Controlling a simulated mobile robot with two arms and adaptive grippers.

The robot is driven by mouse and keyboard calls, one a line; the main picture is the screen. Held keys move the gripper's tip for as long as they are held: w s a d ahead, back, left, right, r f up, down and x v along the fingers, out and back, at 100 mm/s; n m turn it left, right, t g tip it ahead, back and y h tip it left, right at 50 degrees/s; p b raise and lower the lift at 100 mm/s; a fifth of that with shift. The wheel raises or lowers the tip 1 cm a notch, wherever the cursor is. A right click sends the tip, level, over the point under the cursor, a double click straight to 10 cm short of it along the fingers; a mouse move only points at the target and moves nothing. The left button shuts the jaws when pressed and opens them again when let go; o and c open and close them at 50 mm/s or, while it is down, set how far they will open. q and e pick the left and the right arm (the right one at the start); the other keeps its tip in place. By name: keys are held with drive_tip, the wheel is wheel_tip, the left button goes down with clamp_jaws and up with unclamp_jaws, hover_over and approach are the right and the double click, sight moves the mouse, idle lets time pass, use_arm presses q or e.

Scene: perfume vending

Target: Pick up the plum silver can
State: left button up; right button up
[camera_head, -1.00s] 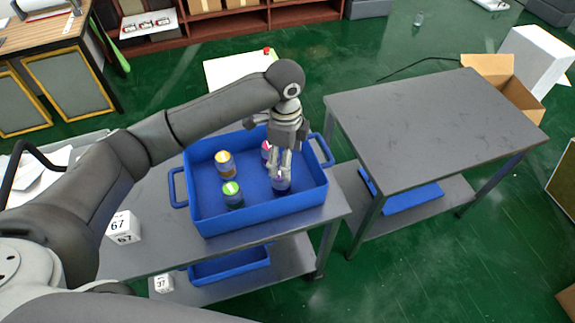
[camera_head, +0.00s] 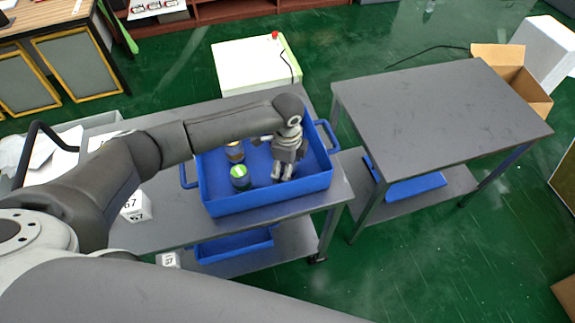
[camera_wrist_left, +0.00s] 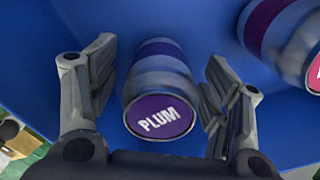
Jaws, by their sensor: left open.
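The plum silver can (camera_wrist_left: 160,95) has a purple lid marked PLUM and a silver body with a purple band. In the left wrist view it stands between the two fingers of my left gripper (camera_wrist_left: 160,100), which is open around it, with a small gap at the left finger. In the head view my left gripper (camera_head: 283,175) reaches down into the blue crate (camera_head: 262,203) at its right side, and the arm and gripper hide the can there. My right gripper is not in view.
A second silver and purple can (camera_wrist_left: 283,38) lies close at the right in the wrist view. A green-lidded can (camera_head: 240,178) and another can (camera_head: 234,152) stand in the crate's left half. Crate walls surround the gripper. A bare grey table (camera_head: 435,115) stands at right.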

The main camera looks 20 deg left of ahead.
use_arm(q)
drive_tip(key=shift+c, duration=0.6)
drive_tip(key=c, duration=1)
drive_tip(key=shift+c, duration=0.5)
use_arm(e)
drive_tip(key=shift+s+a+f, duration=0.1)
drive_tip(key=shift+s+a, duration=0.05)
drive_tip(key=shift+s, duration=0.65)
